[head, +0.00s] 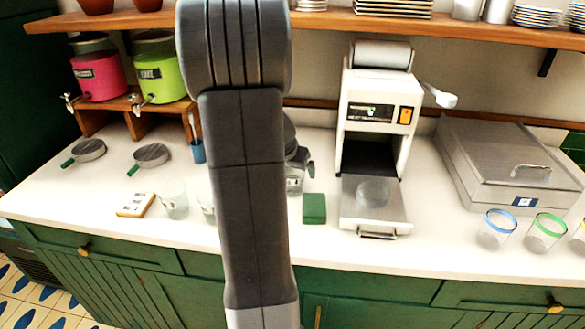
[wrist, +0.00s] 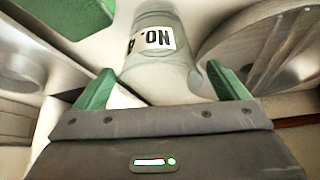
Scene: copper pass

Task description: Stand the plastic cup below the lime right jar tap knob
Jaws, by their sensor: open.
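The lime right jar (head: 162,79) stands on a wooden riser at the back left, its small tap (head: 137,107) at the lower left front. A clear cup with a "NO." label (wrist: 155,62) lies ahead of and partly between the green fingertips of my gripper (wrist: 163,88), which is open. In the head view a labelled clear cup (head: 294,185) shows beside my arm, just below the gripper's visible part. Another labelled clear cup (head: 173,202) stands further left, and one more (head: 207,207) is mostly hidden by my arm. I cannot tell which is the plastic one.
A pink jar (head: 98,77) stands left of the lime one. Two green-handled round pans (head: 151,155) (head: 88,150) lie before the riser.

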